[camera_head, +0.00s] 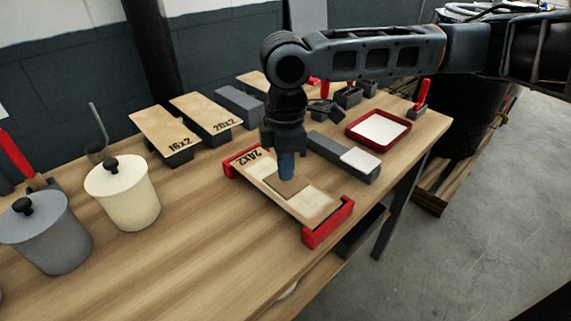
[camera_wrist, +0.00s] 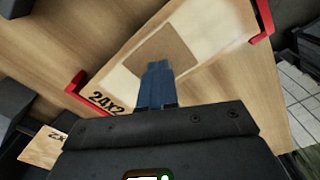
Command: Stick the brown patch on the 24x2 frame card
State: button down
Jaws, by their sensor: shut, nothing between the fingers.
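The 24x2 frame card (camera_head: 317,204) lies tilted between red end holders in the middle of the table. It also shows in the wrist view (camera_wrist: 204,72). The brown patch (camera_head: 287,187) lies on the card's pale strip, and it also shows in the wrist view (camera_wrist: 164,47). My gripper (camera_head: 286,176) points down over the patch, with its blue fingers together and nothing between them. In the wrist view the blue fingertips (camera_wrist: 156,66) overlap the patch's near edge. I cannot tell whether they touch it.
Cards marked 16x2 (camera_head: 165,128) and 20x2 (camera_head: 207,115) stand behind to the left. A cream lidded pot (camera_head: 124,196) and a grey one (camera_head: 48,236) are at the left. A red-rimmed tray (camera_head: 352,131) and a grey block (camera_head: 330,147) sit to the right.

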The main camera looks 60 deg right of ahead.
jog(key=shift+f+b, duration=0.35)
jog(key=shift+f, duration=0.3)
jog(key=shift+p, duration=1.35)
dwell(4.8)
jog(key=shift+r, duration=0.15)
jog(key=shift+r+p, duration=3.1)
jog(key=shift+r, duration=0.3)
